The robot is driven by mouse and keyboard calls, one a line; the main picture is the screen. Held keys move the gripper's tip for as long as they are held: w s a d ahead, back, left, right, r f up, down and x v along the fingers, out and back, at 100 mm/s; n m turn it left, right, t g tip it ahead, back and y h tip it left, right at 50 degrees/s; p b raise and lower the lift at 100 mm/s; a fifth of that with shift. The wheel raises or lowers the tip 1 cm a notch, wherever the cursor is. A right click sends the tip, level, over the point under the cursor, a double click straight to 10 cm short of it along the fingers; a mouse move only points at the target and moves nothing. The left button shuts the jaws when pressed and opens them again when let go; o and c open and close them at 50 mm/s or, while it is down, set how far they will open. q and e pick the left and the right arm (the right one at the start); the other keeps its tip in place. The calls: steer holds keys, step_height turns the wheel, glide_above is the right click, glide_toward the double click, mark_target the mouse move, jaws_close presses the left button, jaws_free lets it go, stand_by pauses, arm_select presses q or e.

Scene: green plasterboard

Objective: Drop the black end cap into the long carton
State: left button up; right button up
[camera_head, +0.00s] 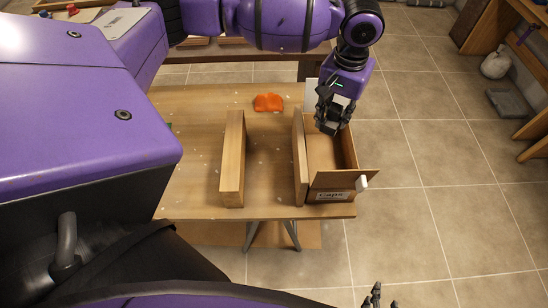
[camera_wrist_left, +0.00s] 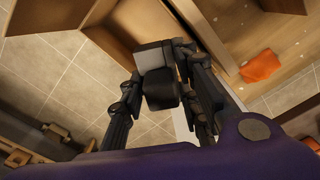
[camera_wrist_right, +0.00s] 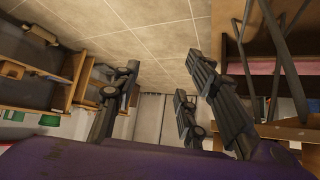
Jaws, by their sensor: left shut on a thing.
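My left gripper (camera_head: 332,122) is shut on the black end cap (camera_wrist_left: 160,90), which shows between the fingers in the left wrist view with a paler grey face on top. In the head view the cap is hard to tell apart from the dark fingers. The gripper is above the far part of the long carton (camera_head: 345,181), an open brown box with its flaps spread and a label reading "Caps" on its near end. My right gripper (camera_head: 372,296) is at the bottom edge of the head view, away from the table; its fingers are apart and empty in the right wrist view (camera_wrist_right: 160,95).
The carton stands at the right edge of a wooden table (camera_head: 200,195). A long wooden beam (camera_head: 233,160) lies to its left. An orange object (camera_head: 268,102) lies at the back, also seen in the left wrist view (camera_wrist_left: 260,66). Open tiled floor lies to the right.

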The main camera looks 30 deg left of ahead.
arm_select(q)
steer(key=shift+w+f, duration=0.15)
steer(key=shift+f, duration=0.15)
step_height(320, 180, down, 5)
steer(key=b, duration=0.3)
steer(key=shift+a+f, duration=0.1)
steer(key=shift+f, duration=0.1)
steer(key=o, duration=0.8)
steer(key=shift+r, duration=0.1)
steer(key=shift+o, duration=1.2)
arm_select(e)
steer(key=f, duration=0.1)
steer(key=s+f, duration=0.1)
steer(key=f, duration=0.1)
steer(key=shift+s+d+f, duration=0.2)
steer(key=shift+s+d, duration=0.05)
steer(key=shift+s, duration=0.15)
steer(key=shift+s, duration=0.1)
